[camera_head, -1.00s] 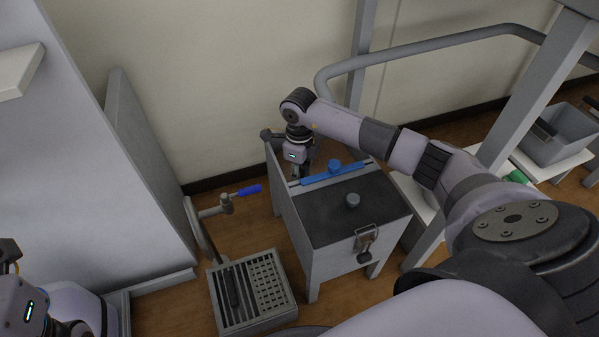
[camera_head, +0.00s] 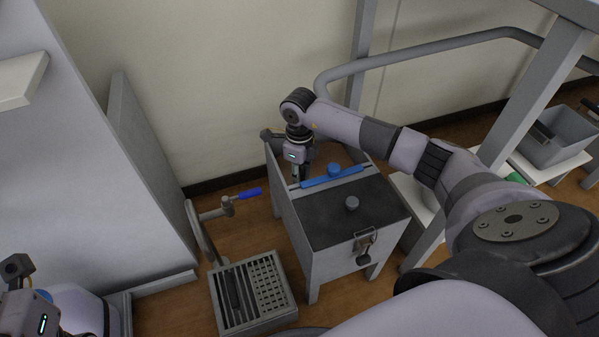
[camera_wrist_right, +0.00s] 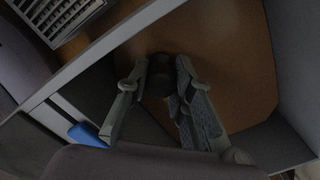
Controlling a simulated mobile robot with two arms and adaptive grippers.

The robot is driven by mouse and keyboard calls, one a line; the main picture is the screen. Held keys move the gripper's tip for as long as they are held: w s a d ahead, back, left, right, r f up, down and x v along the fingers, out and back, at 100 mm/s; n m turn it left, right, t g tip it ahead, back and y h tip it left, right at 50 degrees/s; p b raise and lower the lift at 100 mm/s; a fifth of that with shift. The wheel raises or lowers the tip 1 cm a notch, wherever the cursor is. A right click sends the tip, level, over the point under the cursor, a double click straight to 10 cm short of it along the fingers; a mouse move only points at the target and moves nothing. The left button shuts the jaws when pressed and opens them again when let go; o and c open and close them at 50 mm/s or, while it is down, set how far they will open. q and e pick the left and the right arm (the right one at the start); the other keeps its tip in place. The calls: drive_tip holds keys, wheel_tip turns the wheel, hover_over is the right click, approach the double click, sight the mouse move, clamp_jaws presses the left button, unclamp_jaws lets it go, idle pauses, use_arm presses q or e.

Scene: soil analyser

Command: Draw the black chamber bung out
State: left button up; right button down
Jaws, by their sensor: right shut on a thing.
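My right gripper (camera_head: 297,176) points down behind the blue bar of the grey box-shaped analyser (camera_head: 330,262), at its open back part. In the right wrist view, the gripper's two fingers (camera_wrist_right: 159,84) are closed on a dark round piece, the black bung (camera_wrist_right: 158,68), over a brown surface. It is dim there, and I cannot tell whether the bung is still seated. The bung does not show clearly in the head view. My left gripper (camera_head: 22,305) is partly in view at the lower left corner, away from the analyser; its fingers do not show clearly.
The analyser's black lid (camera_head: 325,212) carries a grey knob, with a blue bar (camera_head: 333,177) behind it and a latch (camera_head: 364,243) in front. A slotted grey tray (camera_head: 253,290) and a blue-handled lever (camera_head: 249,193) are to the left. A grey rail (camera_head: 420,45) runs behind.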

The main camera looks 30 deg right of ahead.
drive_tip(key=shift+r+p, duration=1.9)
drive_tip(key=shift+r, duration=0.35)
